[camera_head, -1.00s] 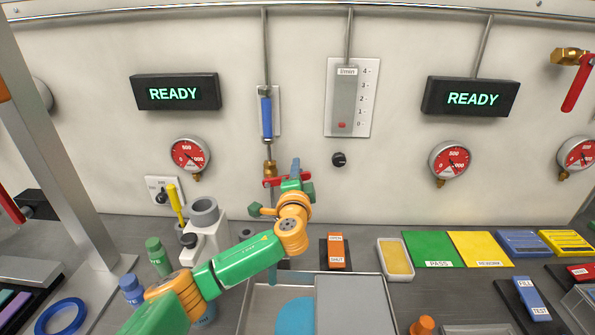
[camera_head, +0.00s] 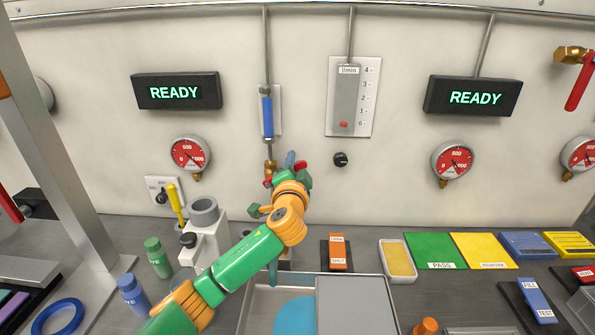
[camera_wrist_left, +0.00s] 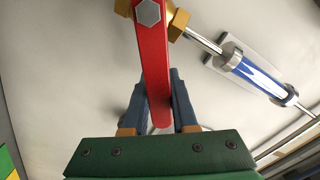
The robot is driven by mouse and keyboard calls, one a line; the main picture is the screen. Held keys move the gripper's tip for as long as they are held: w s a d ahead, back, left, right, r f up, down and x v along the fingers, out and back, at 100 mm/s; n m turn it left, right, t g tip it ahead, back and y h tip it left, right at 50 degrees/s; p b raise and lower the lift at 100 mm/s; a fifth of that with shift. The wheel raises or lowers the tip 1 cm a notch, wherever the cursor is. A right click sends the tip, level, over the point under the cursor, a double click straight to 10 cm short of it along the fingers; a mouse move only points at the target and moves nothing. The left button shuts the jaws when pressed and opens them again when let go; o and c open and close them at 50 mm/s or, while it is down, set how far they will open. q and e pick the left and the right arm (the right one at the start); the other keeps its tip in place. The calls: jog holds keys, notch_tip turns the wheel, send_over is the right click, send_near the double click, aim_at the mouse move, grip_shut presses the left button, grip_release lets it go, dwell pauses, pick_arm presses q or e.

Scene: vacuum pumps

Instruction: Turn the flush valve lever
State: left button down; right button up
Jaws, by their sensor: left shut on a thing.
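The flush valve has a brass body (camera_head: 270,167) on the vertical pipe below the blue flow tube. Its red lever (camera_head: 300,165) is partly hidden behind my left gripper (camera_head: 293,166) in the head view. In the left wrist view, the long red lever (camera_wrist_left: 153,62) runs from a hex bolt at the brass valve (camera_wrist_left: 178,22) down between the blue fingers. My left gripper (camera_wrist_left: 160,98) is shut on the lever's free end. My right gripper is not in view.
A white pump with a grey port (camera_head: 204,212) stands beside my left forearm. A metal tray (camera_head: 256,308) lies below the arm. An orange switch (camera_head: 337,251) is right of it. A yellow-handled tool (camera_head: 174,200) stands upright at left.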

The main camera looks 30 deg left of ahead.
pick_arm(q)
jog(key=n, duration=0.1)
jog(key=a+r+n, duration=0.1)
jog(key=shift+s+r+n, duration=0.3)
jog(key=shift+n, duration=0.1)
jog(key=n, duration=0.1)
jog(key=a+r+n, duration=0.1)
jog(key=shift+s+a+n+b, duration=0.1)
jog(key=shift+s+n+b, duration=0.25)
jog(key=shift+s+n, duration=0.05)
jog(key=n, duration=0.1)
jog(key=s+a+n, duration=0.1)
jog(key=n, duration=0.1)
jog(key=shift+a+r, duration=0.3)
jog(key=shift+r, duration=0.1)
jog(key=shift+s+a+r+n, duration=0.1)
jog(key=shift+s+a+n, duration=0.2)
jog(key=shift+n, duration=0.4)
jog(key=shift+s+a+r+n, duration=0.1)
jog(key=shift+a+n, duration=0.3)
jog(key=shift+n, duration=0.3)
jog(key=c, duration=0.7)
grip_release()
jog(key=shift+f, duration=0.15)
jog(key=shift+w+a+f, duration=0.1)
